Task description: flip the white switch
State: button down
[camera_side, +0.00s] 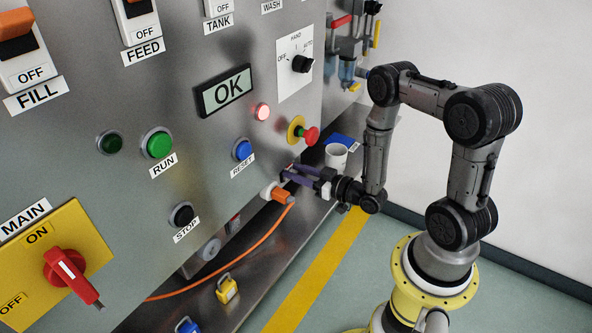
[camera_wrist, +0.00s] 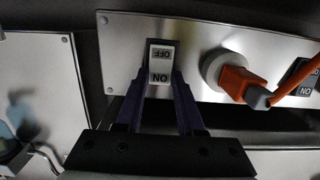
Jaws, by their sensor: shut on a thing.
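The white switch (camera_wrist: 160,64) is a small white rocker in a dark frame on a metal panel in the wrist view. Its OFF and ON lettering appears upside down, with OFF at the top. My gripper (camera_wrist: 161,82) has its two dark purple fingers on either side of the switch, shut on it. In the side view my gripper (camera_side: 287,177) reaches left to the lower panel, just above an orange plug, and the switch is hidden there.
The orange plug (camera_wrist: 238,82) with its cable sits right of the switch in the wrist view. Another ON-labelled switch (camera_wrist: 304,78) is at the right edge. In the side view a white cup (camera_side: 336,156) and the red emergency button (camera_side: 310,136) are close to my gripper.

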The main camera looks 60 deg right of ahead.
jog(key=shift+f+t, duration=0.1)
jog(key=shift+t, duration=0.3)
jog(key=c, duration=0.5)
grip_release()
jog(key=shift+s, duration=6.05)
